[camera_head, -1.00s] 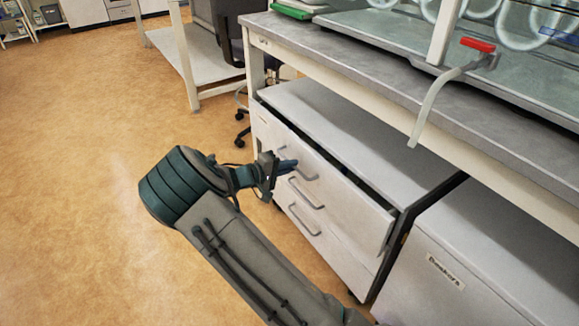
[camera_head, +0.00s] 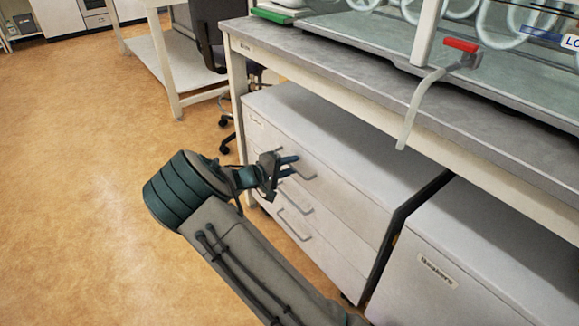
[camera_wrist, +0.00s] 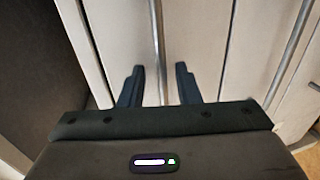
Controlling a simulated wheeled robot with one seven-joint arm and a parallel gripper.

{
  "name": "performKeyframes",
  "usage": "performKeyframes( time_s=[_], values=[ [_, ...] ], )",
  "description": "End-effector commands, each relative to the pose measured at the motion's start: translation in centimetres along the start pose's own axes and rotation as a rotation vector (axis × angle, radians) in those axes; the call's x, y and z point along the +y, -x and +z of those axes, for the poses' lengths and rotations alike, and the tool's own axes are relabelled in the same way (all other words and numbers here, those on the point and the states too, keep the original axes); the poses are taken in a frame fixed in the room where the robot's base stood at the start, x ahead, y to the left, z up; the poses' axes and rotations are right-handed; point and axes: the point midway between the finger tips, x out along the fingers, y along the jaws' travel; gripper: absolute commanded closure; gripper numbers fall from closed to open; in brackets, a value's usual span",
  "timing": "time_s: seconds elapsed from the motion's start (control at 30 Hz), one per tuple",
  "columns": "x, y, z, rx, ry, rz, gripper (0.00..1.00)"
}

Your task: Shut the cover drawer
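The top drawer (camera_head: 338,187) of the white cabinet under the bench has a grey bar handle and a small label too small to read. Its front looks flush with the cabinet, with no gap showing along its top edge. My gripper (camera_head: 291,165) is at this drawer's handle, in front of the drawer face. In the wrist view, the two dark fingers (camera_wrist: 159,84) are spread apart, with the handle bar (camera_wrist: 158,40) running between them. They hold nothing firmly that I can see. Whether the fingertips touch the drawer face cannot be told.
Two lower drawers with bar handles (camera_head: 294,224) are shut. A cabinet labelled Beakers (camera_head: 438,271) stands to the right. The bench top (camera_head: 340,58) overhangs the cabinets, with a red-handled tap (camera_head: 461,46) above. A chair stands behind; the floor (camera_head: 90,190) at left is clear.

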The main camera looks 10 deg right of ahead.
Motion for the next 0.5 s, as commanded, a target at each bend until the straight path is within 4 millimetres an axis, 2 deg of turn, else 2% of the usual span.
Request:
performKeyframes(
  time_s=[0.27,0.37,0.5],
  values=[
    [0.0,1.4,-0.2,0.008,0.001,-0.001,0.70],
    [0.1,3.0,-0.3,0.010,0.002,-0.002,0.70],
    [0.2,6.3,-0.2,0.010,0.002,-0.002,0.70]
  ],
)
